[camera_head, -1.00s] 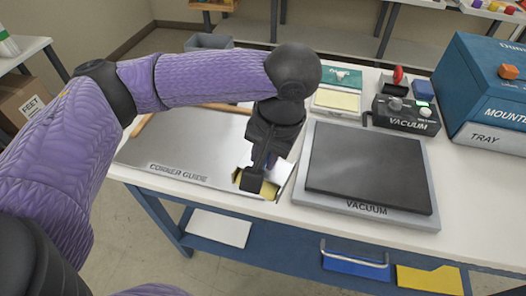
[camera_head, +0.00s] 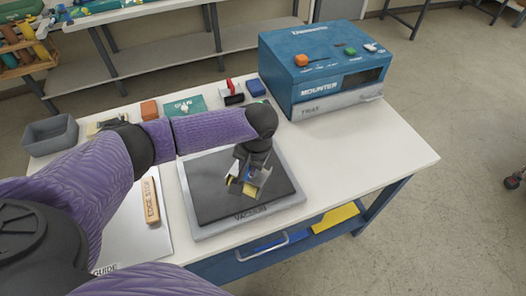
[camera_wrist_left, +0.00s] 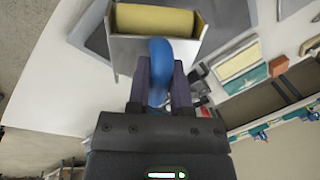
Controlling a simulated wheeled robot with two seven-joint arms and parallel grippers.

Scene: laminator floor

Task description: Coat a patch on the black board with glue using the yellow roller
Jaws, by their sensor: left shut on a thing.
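My left gripper (camera_head: 254,172) is over the right part of the black board (camera_head: 212,192), shut on the yellow roller (camera_head: 249,189). In the left wrist view the roller (camera_wrist_left: 155,20) has a yellow face in a pale metal housing and a blue handle (camera_wrist_left: 160,65) between the fingers (camera_wrist_left: 160,85). I cannot tell whether the roller touches the board. The board lies on the grey vacuum plate (camera_head: 205,233); my arm hides part of its far side. My right gripper is not in view.
The edge stop (camera_head: 151,202) lies left of the plate. A grey bin (camera_head: 50,135) is at the back left. The table right of the plate is clear.

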